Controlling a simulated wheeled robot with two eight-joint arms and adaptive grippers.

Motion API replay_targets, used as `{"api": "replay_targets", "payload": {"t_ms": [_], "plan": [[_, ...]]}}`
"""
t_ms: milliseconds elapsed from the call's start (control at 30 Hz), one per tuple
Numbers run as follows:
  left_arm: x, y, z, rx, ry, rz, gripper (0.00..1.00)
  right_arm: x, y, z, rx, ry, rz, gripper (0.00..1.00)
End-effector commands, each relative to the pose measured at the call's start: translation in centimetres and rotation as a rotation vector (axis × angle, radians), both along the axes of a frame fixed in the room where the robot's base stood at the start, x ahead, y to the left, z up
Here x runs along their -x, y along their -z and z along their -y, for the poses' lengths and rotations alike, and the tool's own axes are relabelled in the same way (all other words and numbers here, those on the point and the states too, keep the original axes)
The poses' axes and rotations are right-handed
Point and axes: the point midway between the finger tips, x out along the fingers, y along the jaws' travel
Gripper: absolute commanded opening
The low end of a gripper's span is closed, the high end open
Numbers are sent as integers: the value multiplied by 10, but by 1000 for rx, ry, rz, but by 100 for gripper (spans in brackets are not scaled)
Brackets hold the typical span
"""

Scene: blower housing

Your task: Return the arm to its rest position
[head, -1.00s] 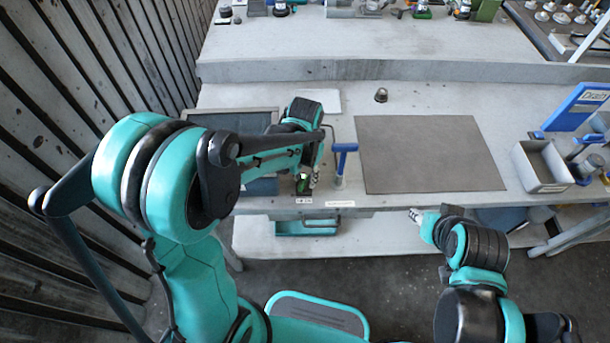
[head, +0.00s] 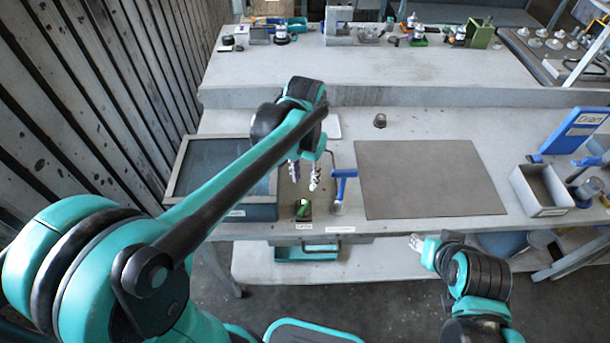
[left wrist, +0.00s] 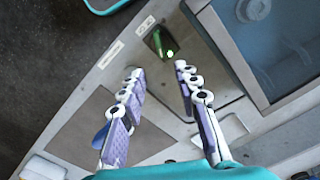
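My left gripper (head: 304,176) is above the left part of the table, beyond a small green and dark part (head: 303,208) at the front edge. Its two fingers are spread with nothing between them, as the left wrist view (left wrist: 158,72) also shows. The green part (left wrist: 160,42) lies on the table past the fingertips in that view. My left arm reaches across from the lower left, elbow bent. My right gripper (head: 417,242) hangs in front of the table edge, below the grey mat; its fingers are too small to judge.
A framed dark tray (head: 180,170) lies left under my left forearm. The grey mat (head: 430,180) is bare. A grey bin (head: 542,190) and a blue sign (head: 574,130) stand at the right.

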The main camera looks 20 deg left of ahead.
Motion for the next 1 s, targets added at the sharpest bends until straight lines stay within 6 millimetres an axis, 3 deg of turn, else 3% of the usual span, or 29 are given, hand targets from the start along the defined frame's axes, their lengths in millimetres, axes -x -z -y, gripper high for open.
{"api": "replay_targets", "payload": {"t_ms": [567,800,1000], "plan": [[7,-2,-3,3,-12,27,32,0,1,0,0,0,0,38],[51,-9,-24,29,-102,241,32,0,6,0,0,0,0,38],[88,-1,-40,57,-189,454,32,0,10,0,0,0,0,38]]}}
